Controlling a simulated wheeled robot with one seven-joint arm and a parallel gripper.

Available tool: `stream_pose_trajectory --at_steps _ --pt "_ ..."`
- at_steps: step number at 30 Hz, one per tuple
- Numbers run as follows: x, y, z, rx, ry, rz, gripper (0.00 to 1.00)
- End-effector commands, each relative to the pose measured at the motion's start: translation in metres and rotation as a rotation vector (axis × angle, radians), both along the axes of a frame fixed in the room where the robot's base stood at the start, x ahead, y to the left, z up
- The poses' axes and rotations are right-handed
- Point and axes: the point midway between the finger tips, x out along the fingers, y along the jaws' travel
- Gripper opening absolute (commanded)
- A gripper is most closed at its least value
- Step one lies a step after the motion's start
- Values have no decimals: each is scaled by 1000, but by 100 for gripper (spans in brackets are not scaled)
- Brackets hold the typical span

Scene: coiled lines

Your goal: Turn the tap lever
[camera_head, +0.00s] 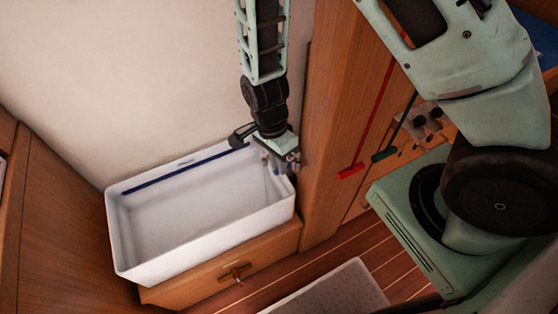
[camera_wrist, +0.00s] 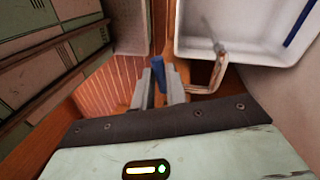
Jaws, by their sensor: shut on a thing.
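The tap shows in the wrist view as a bent metal spout (camera_wrist: 217,72) reaching over the edge of a white basin (camera_wrist: 262,58). Beside it a blue lever (camera_wrist: 158,74) stands between the two grey fingers of my gripper (camera_wrist: 160,88), which are shut on it. In the head view my gripper (camera_head: 287,155) is at the back right corner of the white basin (camera_head: 205,243). The lever is hidden there by my gripper and wrist, and the tap is hard to make out.
The basin sits on a wooden cabinet (camera_head: 262,258) with a small valve handle (camera_head: 236,272) on its front. A pale wall (camera_head: 140,70) stands behind the basin.

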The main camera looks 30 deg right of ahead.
Motion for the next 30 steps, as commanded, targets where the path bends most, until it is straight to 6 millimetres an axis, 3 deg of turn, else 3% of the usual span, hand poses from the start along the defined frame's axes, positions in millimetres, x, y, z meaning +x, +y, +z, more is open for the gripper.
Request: stream_pose_trajectory --at_steps 8,17,18,20,30 --pt "14 0 2 1 0 -222 0" --pt "16 1 0 2 -1 -245 0" --pt "16 1 0 2 -1 -245 17" --pt "16 1 1 2 -1 -245 34" --pt "16 1 2 1 -1 -243 36"
